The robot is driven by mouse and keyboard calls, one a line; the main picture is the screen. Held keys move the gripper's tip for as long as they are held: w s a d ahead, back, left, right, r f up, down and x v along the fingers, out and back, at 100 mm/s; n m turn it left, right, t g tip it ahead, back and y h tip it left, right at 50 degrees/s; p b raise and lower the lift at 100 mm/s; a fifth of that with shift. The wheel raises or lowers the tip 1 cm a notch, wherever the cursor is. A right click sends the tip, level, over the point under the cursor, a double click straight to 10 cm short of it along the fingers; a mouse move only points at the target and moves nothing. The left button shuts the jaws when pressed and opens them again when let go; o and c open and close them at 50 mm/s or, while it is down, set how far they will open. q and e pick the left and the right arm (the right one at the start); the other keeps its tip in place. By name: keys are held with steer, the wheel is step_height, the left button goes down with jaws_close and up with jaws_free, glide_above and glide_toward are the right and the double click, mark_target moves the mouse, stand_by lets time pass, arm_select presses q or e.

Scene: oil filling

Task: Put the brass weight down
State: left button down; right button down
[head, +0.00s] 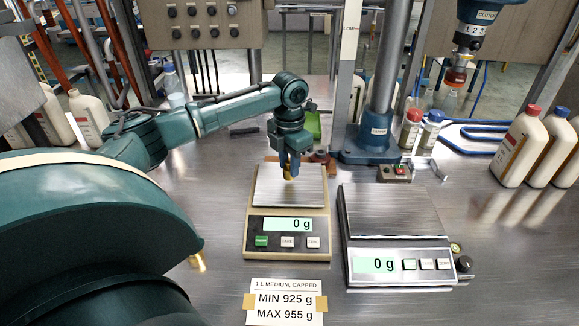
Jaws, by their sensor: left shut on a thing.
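My left gripper (290,168) points down over the left scale. It is shut on the small brass weight (289,176), and the fingers hide part of it. The weight is over the metal pan of the left scale (262,195); I cannot tell whether it touches the pan. The left scale's display (288,224) reads 0 g. My right gripper is not in view.
A right scale (400,215), also reading 0 g, stands close beside the left one with an empty pan. A limit card (285,300) lies in front. A blue-based column (368,145) stands behind. White bottles (521,145) stand at the right. The table's right front is clear.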

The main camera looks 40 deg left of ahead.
arm_select(q)
steer(key=shift+f, duration=0.7)
steer(key=shift+f, duration=0.1)
steer(key=c, duration=1.1)
jaws_free()
step_height(320, 180, up, 12)
steer(key=shift+r, duration=0.15)
steer(key=shift+s+d, duration=0.1)
steer(key=shift+d, duration=0.05)
